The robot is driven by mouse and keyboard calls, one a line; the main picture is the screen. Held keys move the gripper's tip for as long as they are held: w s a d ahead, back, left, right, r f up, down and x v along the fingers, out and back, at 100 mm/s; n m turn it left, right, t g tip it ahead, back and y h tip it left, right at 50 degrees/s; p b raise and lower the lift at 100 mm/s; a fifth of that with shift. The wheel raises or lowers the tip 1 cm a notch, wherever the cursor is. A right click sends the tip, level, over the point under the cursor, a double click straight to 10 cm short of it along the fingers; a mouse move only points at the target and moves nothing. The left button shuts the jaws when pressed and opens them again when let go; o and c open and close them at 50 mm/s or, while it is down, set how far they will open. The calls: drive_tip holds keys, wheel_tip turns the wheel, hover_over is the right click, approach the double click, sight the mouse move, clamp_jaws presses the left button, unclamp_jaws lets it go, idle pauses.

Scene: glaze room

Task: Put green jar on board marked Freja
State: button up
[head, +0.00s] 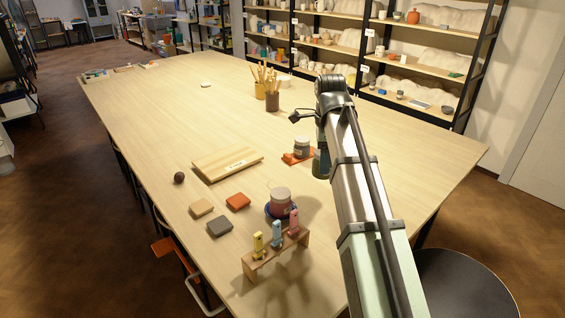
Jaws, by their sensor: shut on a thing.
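My gripper (321,143) points down over the right middle of the table, largely hidden behind my own arm. It is shut on a dark grey-green, rounded thing (319,164), which looks like the green jar; only its left part shows. I cannot tell whether its base touches the table. A pale wooden board (228,164) with a small dark mark on it lies bare, left of my gripper. The mark is too small to read. Left of the held jar, a grey lidded jar (302,147) stands on an orange-red board or tile (290,158).
A mauve, labelled jar (281,202) stands on a blue dish (269,212) in front. A wooden rack (277,256) holds yellow, blue and pink items. Tool pots (272,101) stand behind. The far table is mostly clear.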

drive_tip(key=a+n, duration=0.2)
drive_tip(key=a, duration=0.8)
wheel_tip(320, 180, up, 2)
drive_tip(key=m, duration=0.2)
hover_over(228, 159)
drive_tip(key=shift+w+a+f, duration=0.1)
drive_tip(key=shift+w+f, duration=0.05)
drive_tip(key=shift+f, duration=4.4)
drive_tip(key=shift+f, duration=0.15)
drive_tip(key=o, duration=1.2)
drive_tip(key=shift+o, duration=0.2)
